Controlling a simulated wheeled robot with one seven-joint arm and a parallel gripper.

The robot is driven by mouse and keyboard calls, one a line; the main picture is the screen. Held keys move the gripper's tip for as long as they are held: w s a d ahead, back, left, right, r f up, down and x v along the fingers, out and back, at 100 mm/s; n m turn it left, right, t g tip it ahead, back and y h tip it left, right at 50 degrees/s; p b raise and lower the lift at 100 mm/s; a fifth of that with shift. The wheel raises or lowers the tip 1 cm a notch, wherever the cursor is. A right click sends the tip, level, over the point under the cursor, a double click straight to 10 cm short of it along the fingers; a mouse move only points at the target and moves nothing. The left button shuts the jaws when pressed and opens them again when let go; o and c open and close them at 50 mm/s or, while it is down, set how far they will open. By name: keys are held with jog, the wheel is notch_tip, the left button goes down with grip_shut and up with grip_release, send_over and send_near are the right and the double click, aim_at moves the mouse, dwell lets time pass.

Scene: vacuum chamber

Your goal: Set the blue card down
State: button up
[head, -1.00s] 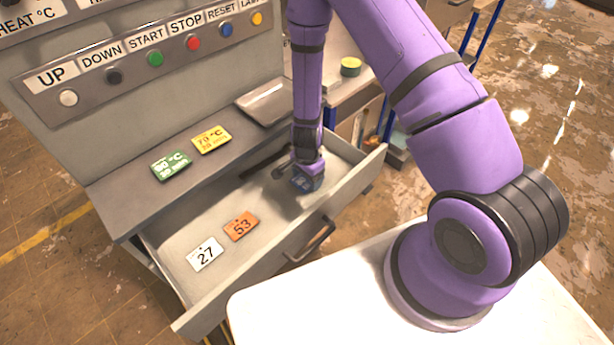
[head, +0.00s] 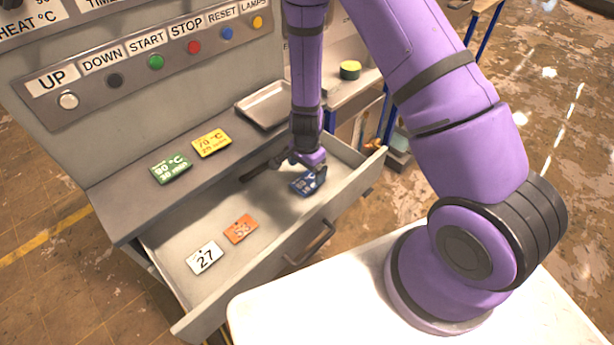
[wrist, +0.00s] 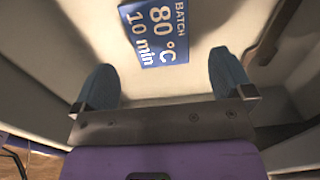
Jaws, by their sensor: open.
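The blue card (head: 308,181) lies in the right part of the open drawer (head: 188,287), partly behind my gripper in the head view. In the wrist view the blue card (wrist: 161,32) lies flat on the drawer floor, its print reading "BATCH 80 °C 10 min". My gripper (wrist: 163,84) is open and empty, its two blue-grey fingers spread wide with the card beyond and between them, apart from both. In the head view my gripper (head: 304,166) is just above the card.
A white "27" card (head: 204,258) and an orange card (head: 240,229) lie in the drawer's left part. A green card (head: 171,168) and a yellow card (head: 211,143) lie on the ledge, near a metal tray (head: 250,113). The drawer walls stand close around my gripper.

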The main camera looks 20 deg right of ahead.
notch_tip(320, 180, up, 7)
notch_tip(320, 180, up, 14)
jog(key=n+t+y, duration=0.1)
jog(key=n+y, duration=0.1)
jog(key=n, duration=0.1)
send_over(307, 182)
jog(key=s+r+n+t, duration=0.1)
jog(key=s+r+n, duration=0.2)
jog(key=r, duration=0.8)
jog(key=s+d+r+n+t+h, duration=0.1)
jog(key=s+d+r+n, duration=0.2)
jog(key=s+r, duration=0.5)
jog(key=s+d+r+n+t+h, duration=0.1)
jog(key=s+d+r+n+t, duration=0.1)
jog(key=s+r, duration=0.7)
jog(key=s+d+n, duration=0.1)
jog(key=s+n, duration=0.1)
jog(key=s, duration=0.1)
jog(key=shift+d, duration=0.4)
